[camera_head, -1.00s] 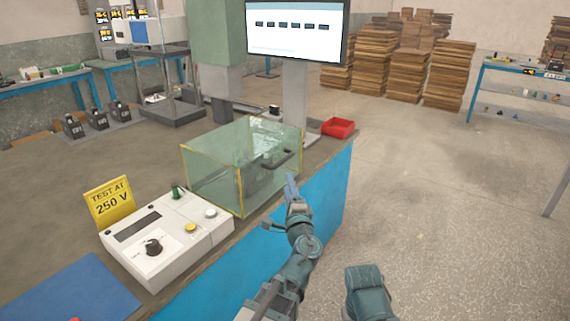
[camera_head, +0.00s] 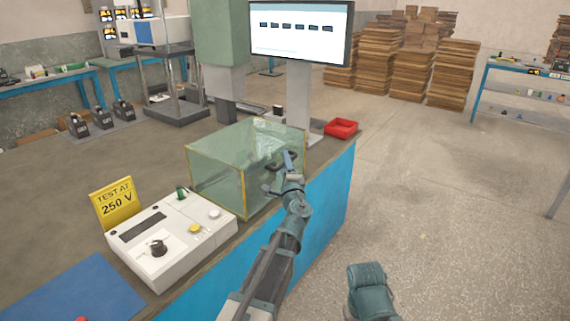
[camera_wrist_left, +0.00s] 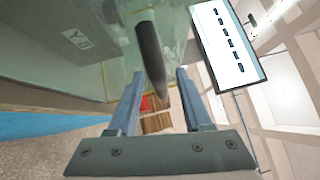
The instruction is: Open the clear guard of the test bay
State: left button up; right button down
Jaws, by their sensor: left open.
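The test bay's clear guard (camera_head: 222,165) is a greenish transparent box with yellow edges on the bench, and it looks closed. Its dark handle (camera_head: 272,166) is on the side near my left arm and is partly covered by the gripper. My left gripper (camera_head: 289,160) is at the handle. In the left wrist view, the handle (camera_wrist_left: 150,55) shows as a dark bar between the tips of my open left gripper (camera_wrist_left: 160,74), not clamped. A grey block marked with letters (camera_wrist_left: 65,35) shows through the guard.
A white control box (camera_head: 172,238) with a knob and a yellow "TEST AT 250 V" sign (camera_head: 116,203) stand left of the guard. A monitor (camera_head: 300,32) rises behind it. A red bin (camera_head: 341,128) sits at the bench's far end.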

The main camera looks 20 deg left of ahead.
pick_arm(q)
grip_shut()
dwell(1.4)
